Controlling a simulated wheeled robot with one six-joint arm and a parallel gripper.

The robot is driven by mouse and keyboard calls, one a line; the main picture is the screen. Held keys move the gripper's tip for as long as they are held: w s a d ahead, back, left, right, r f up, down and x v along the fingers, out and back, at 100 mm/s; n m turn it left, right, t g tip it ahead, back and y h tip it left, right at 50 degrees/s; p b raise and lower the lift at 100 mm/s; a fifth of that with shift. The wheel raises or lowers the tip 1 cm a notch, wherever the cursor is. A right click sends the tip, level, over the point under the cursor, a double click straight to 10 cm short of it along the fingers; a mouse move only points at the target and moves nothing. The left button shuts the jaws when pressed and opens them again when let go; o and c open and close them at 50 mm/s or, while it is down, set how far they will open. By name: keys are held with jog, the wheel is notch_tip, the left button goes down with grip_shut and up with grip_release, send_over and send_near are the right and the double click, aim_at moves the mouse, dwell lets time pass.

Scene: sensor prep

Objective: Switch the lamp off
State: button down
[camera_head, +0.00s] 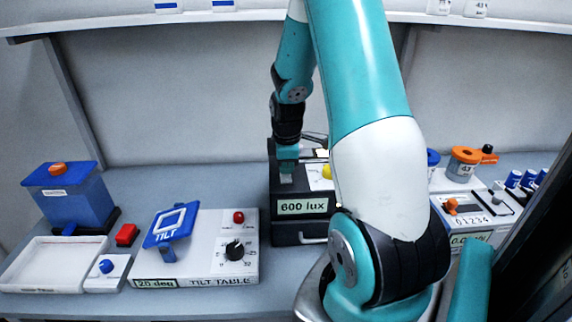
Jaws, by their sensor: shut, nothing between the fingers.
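The lamp seems to be the black box (290,230) with a green-edged "600 lux" label at the middle of the bench. A white panel on its top carries a yellow knob or button (327,171), and a small bright patch (322,153) shows behind it. My gripper (287,172) points down at the left part of the box's top, left of the yellow knob. It is shut and empty. I cannot tell whether its tips touch the box. My arm hides the right side of the box.
Left stand a tilt table (200,265) with red button and black dial, a blue bin (75,200), a white tray (45,265) and a small blue-knobbed box (106,275). Right are a counter unit (470,215), an orange-lidded jar (462,165) and blue-capped vials (527,180). A shelf runs above.

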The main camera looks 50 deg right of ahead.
jog(key=shift+f, duration=0.15)
dwell(0.3)
jog(key=shift+s+a+r+p, duration=0.2)
jog(key=shift+s+a+p, duration=0.25)
jog(key=shift+a, duration=0.1)
jog(key=r+p, duration=0.4)
jog(key=r, duration=0.1)
jog(key=shift+w+d, duration=0.15)
jog(key=shift+d, duration=0.05)
notch_tip(320, 180, up, 9)
jog(key=d+b, duration=0.1)
jog(key=b, duration=0.2)
jog(key=shift+w, duration=0.45)
